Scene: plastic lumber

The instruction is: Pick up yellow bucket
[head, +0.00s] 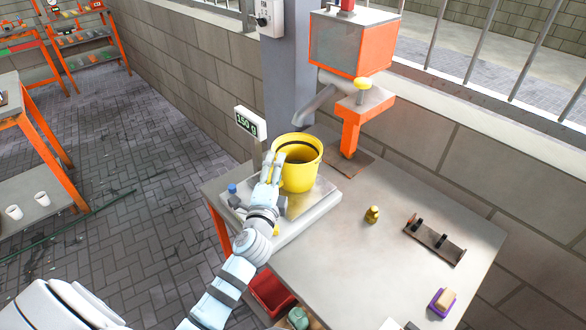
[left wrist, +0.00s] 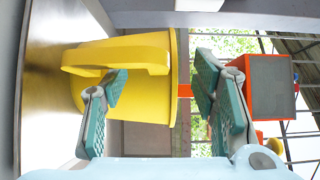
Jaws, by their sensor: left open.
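The yellow bucket (head: 300,178) stands upright on a scale platform (head: 312,205) at the back left of the table, beneath a grey spout. In the left wrist view the bucket (left wrist: 150,97) appears sideways, with a yellow handle (left wrist: 118,57) on its near side. My left gripper (head: 270,167) is at the bucket's near left side. Its fingers (left wrist: 164,92) are spread apart, with part of the bucket seen between them; one finger overlaps the handle, and I cannot tell whether it touches. My right gripper is not in view.
An orange dispenser (head: 350,48) stands behind the bucket. The scale's display (head: 248,123) reads 150 g. A small brass weight (head: 372,214), a dark rack (head: 435,243) and a purple-based brush (head: 441,301) lie to the right. The table's middle is mostly clear. A red bin (head: 270,291) is below its front edge.

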